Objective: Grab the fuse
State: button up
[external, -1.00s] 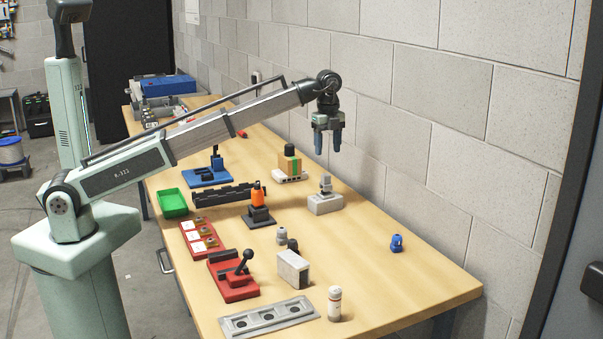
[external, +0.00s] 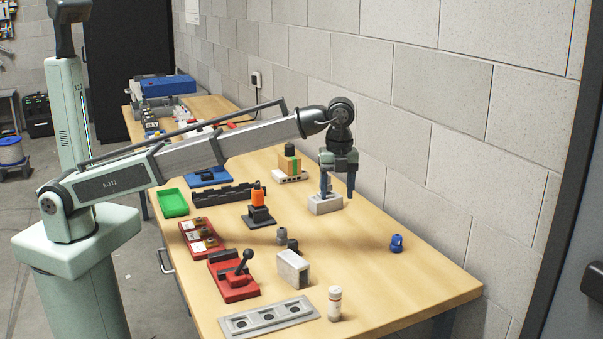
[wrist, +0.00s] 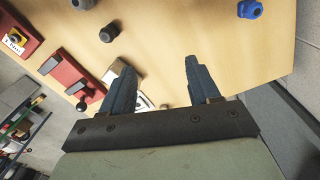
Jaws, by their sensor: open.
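My gripper (external: 337,190) points down, open and empty, well behind the cylinder. In the external view it overlaps a light grey block (external: 326,208), partly hiding the fitting on it. Both dark fingers show apart in the wrist view (wrist: 160,70).
A blue fitting (external: 397,243) lies alone at right. A grey fitting (external: 282,236), a pale box (external: 293,270) and a red lever unit (external: 228,281) stand left of the cylinder. An orange-topped part (external: 258,198) stands farther back. A block wall borders the bench's right side.

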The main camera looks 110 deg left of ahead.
jog(key=d+f+m, duration=0.3)
jog(key=d, duration=1.5)
jog(key=n+t, duration=0.6)
jog(key=n, duration=1)
send_near(334, 289)
jog(key=x, duration=0.8)
jog(key=shift+w+f, duration=0.1)
jog(key=shift+w, duration=0.2)
jog(key=shift+f, duration=0.6)
jog(key=shift+s+x, duration=0.15)
jog(key=shift+x, duration=0.9)
jog(key=shift+s+x, duration=0.15)
jog(key=shift+x, duration=0.95)
jog(key=shift+a+f, duration=0.1)
jog(key=shift+f, duration=0.05)
jog(key=c, duration=1.1)
